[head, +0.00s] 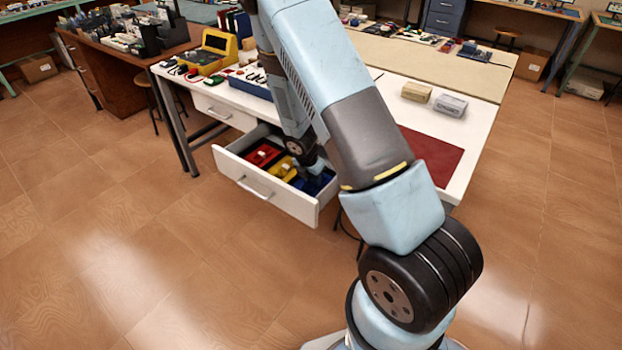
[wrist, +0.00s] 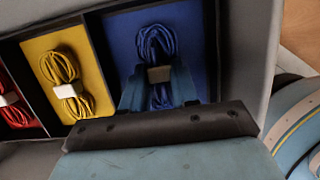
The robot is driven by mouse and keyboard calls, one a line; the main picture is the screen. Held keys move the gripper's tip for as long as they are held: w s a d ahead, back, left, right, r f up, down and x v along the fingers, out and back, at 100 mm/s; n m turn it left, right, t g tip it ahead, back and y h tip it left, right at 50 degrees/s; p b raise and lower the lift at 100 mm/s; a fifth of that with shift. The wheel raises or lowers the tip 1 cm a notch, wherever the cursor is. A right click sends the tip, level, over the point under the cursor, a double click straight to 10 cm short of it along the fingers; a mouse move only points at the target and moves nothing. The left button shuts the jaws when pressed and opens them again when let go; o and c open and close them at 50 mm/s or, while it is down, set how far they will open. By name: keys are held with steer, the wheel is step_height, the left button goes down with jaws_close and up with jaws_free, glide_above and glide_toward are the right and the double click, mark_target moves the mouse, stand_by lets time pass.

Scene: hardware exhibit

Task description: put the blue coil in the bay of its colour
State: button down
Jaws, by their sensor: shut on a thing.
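The blue coil (wrist: 157,45) is a bundle of blue cable with a pale band around its middle. It shows in the wrist view over the blue bay (wrist: 197,30) of the open drawer (head: 262,186). My gripper (wrist: 158,88) is shut on the coil, with one finger on each side of the band. In the wrist view the coil is within the blue bay's outline; I cannot tell if it touches the floor. In the head view my arm hides the coil and part of the blue bay (head: 318,184).
The yellow bay (wrist: 43,50) holds a yellow coil (wrist: 67,84). The red bay (wrist: 16,78) holds a red coil (wrist: 10,100). Black dividers separate the bays. The white drawer walls stand close around. The white table (head: 393,78) is above, with a red mat (head: 430,157).

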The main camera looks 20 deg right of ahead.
steer(key=shift+f, duration=0.1)
steer(key=c, duration=0.9)
jaws_free()
steer(key=shift+o, duration=0.2)
